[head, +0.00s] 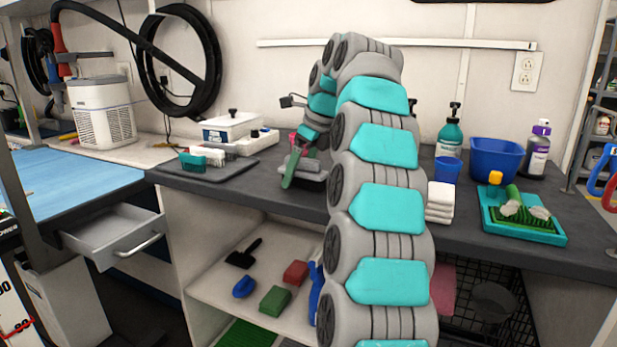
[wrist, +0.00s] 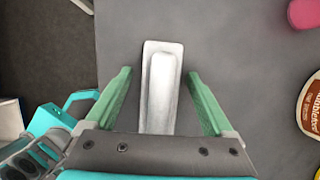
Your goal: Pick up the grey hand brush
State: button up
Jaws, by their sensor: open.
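The grey hand brush (wrist: 162,90) appears in the wrist view as a long, pale grey block with a raised middle, lying on the dark grey counter. My gripper (wrist: 159,75) is open, with one green finger on each side of the brush and a visible gap to each. The near end of the brush is hidden behind the gripper body. In the head view my gripper (head: 298,172) is low over the counter, and a grey piece that looks like the brush (head: 314,177) shows beside the green finger. I cannot tell the exact height of the fingertips.
A dark tray (head: 225,174) with a green-and-white item lies to the left, near a white box (head: 232,127). A round labelled container (wrist: 312,105) and a pink object (wrist: 304,13) are right of the brush. The counter's edge runs left of it.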

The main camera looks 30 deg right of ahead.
jog(key=shift+c, duration=0.2)
grip_shut()
dwell(0.5)
